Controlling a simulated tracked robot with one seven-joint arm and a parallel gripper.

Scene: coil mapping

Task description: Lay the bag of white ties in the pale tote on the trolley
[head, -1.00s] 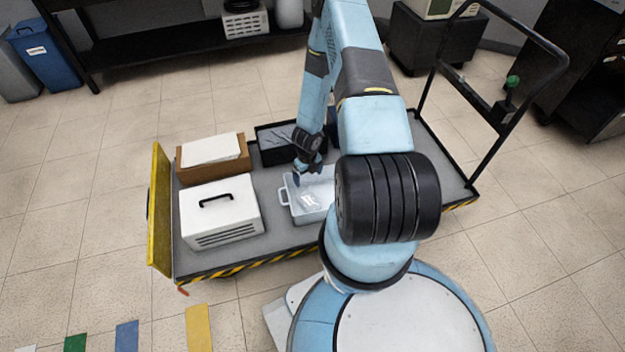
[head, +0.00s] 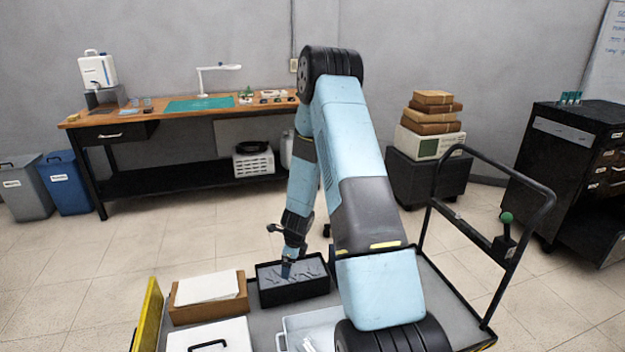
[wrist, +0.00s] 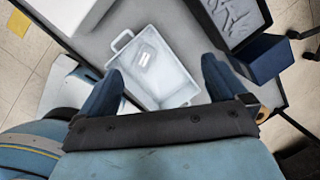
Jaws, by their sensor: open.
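The pale tote (wrist: 172,62) stands on the grey trolley deck (wrist: 98,45), below my gripper in the wrist view. Its left end shows at the bottom of the head view (head: 290,326). The bag of white ties (wrist: 147,60) lies in the tote, towards its handle end; a bit of it shows in the head view (head: 309,345). My gripper (wrist: 158,82) is open and empty, its two fingers apart above the tote. In the head view my gripper (head: 286,270) is above the trolley, in front of the black tray. My arm hides the tote's right part.
A black tray (head: 292,292) with dark grey contents stands behind the tote. A brown box (head: 208,312) with a white top and a white case with a black handle (head: 222,335) stand to the left. A dark blue box (wrist: 262,58) is close to the right finger.

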